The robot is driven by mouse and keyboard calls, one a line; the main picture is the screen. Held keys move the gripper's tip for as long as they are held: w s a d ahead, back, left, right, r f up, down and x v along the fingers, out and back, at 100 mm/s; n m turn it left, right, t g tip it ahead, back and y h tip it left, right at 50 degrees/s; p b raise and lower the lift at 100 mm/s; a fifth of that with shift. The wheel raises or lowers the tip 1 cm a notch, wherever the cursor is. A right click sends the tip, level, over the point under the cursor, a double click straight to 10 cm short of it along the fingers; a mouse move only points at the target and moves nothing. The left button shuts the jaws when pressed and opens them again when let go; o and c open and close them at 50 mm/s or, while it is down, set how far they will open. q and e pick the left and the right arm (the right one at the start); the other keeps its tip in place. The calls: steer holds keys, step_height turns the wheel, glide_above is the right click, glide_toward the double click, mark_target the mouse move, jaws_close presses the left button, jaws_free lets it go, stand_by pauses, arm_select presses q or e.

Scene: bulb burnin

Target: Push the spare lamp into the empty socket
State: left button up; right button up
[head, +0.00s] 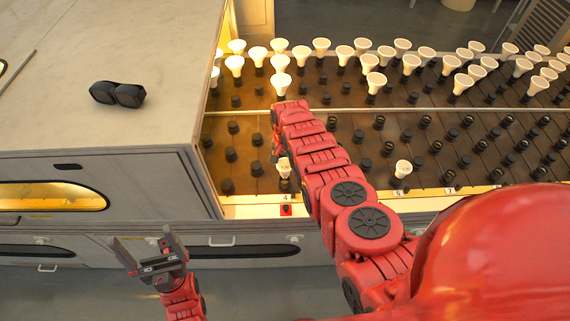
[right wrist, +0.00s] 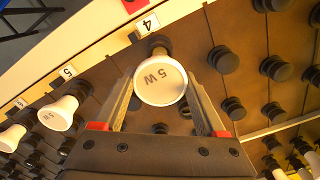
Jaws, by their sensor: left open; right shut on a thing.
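The spare lamp (right wrist: 160,82), white with "5 W" on its round face, is between the fingers of my right gripper (right wrist: 158,98), which is shut on it. In the head view this lamp (head: 284,167) is in the front row by the label 4. A black socket (right wrist: 156,44) shows just behind the lamp in the right wrist view; I cannot tell whether the lamp's base is seated in it. My right gripper is mostly hidden by my arm in the head view. My left gripper (head: 152,260) is open and empty, low in front of the bench.
The brown board (head: 345,165) carries rows of black sockets, with many white lamps at the back. Another lamp (head: 403,168) stands in the front row to the right. A red block (head: 286,210) is on the front edge. A black object (head: 117,94) lies on the left worktop (head: 60,110).

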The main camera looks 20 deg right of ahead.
steer(key=shift+f+b, duration=1.75)
steer(key=shift+f, duration=0.1)
steer(key=o, duration=1.3)
steer(key=shift+r, duration=0.1)
